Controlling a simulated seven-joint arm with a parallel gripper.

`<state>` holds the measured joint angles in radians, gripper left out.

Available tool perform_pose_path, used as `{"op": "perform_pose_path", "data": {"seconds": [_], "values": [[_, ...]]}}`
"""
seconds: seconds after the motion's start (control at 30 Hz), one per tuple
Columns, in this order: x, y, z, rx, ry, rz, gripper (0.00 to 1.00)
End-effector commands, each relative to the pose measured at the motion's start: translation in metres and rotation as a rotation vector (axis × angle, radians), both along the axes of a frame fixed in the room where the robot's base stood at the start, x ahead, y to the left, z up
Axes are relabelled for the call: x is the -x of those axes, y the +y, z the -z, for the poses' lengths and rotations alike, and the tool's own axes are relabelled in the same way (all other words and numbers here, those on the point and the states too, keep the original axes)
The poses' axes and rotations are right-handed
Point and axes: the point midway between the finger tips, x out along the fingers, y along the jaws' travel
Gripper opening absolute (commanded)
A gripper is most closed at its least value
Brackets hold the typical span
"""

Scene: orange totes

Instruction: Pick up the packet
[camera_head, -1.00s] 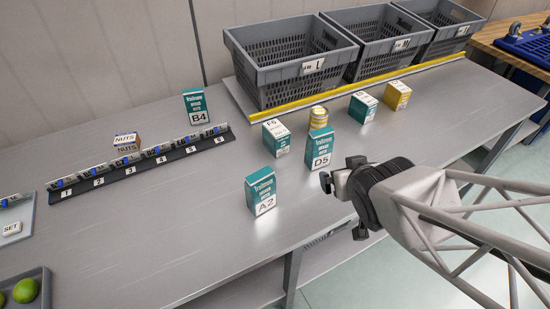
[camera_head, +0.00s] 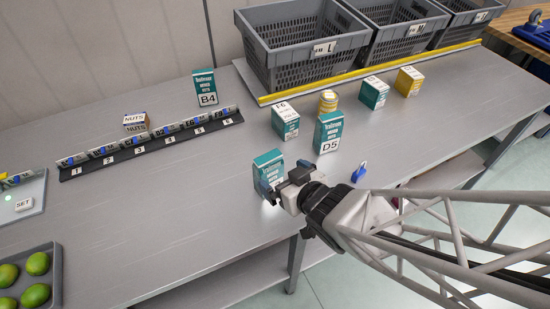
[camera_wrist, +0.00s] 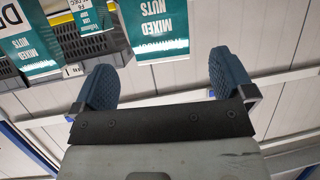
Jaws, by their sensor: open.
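A teal and white upright packet (camera_head: 267,166) stands near the table's front edge in the head view. My gripper (camera_head: 277,187) is open at its near side and hides its lower front, including the label. In the wrist view, which looks upside down, a teal packet face reading "MIXED NUTS" (camera_wrist: 155,30) shows ahead of the gap between my two blue fingers (camera_wrist: 161,68). The fingers are apart and nothing is clamped between them. I cannot tell whether a finger touches the packet.
Packet D5 (camera_head: 328,132) stands close to the right, with a blue item (camera_head: 358,172) near the edge. Grey crates (camera_head: 300,55) line the back.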

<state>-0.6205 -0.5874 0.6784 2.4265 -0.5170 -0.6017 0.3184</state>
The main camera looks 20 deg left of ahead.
Motion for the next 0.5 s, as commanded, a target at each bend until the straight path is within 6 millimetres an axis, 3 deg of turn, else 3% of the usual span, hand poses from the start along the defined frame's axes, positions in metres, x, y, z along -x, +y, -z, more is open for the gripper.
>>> {"op": "perform_pose_path", "data": {"seconds": [0.5], "values": [[-0.013,0.018,0.01,0.002,0.002,0.0,1.0]]}}
